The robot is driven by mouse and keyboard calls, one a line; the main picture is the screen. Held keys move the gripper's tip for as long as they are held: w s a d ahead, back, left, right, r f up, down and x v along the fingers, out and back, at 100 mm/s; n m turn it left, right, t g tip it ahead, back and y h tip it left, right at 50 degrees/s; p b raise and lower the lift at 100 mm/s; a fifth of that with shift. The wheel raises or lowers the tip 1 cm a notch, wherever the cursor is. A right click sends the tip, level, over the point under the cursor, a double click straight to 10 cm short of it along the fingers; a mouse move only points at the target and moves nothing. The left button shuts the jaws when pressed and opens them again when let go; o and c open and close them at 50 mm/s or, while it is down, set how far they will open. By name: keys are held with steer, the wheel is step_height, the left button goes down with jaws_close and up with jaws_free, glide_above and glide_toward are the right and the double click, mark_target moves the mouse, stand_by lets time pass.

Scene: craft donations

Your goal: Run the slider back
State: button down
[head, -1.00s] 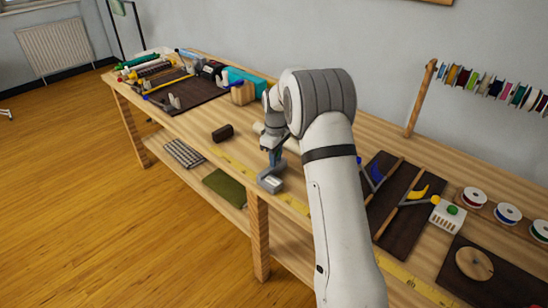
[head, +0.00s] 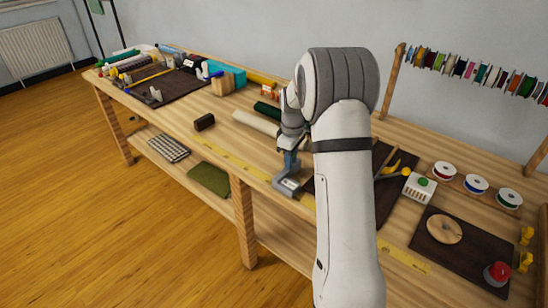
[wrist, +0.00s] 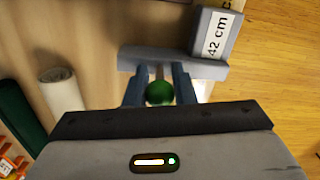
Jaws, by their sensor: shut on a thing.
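The slider (head: 291,189) is a grey piece on the yellow measuring strip (head: 232,164) along the bench's front edge. In the wrist view the slider (wrist: 205,62) shows a grey bar and a raised block with a label reading "42 cm". A green round knob (wrist: 160,92) on a thin stem sits between the blue fingers. My gripper (head: 289,160) is over the slider, pointing down. In the wrist view my gripper (wrist: 160,85) is shut on the knob. My arm hides part of the strip to the right.
A dark brown block (head: 204,121) and a pale roll (head: 256,123) lie behind the strip, left of my gripper. A dark tray (head: 388,175) and a white box with a green button (head: 420,187) stand to the right. The strip left of the slider is clear.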

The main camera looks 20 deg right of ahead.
steer(key=shift+s+d, duration=0.5)
steer(key=shift+s, duration=0.3)
steer(key=c, duration=1.2)
jaws_free()
steer(key=shift+c, duration=0.2)
steer(key=shift+w, duration=0.1)
steer(key=shift+r, duration=0.15)
step_height(320, 180, up, 8)
steer(key=shift+f, duration=0.25)
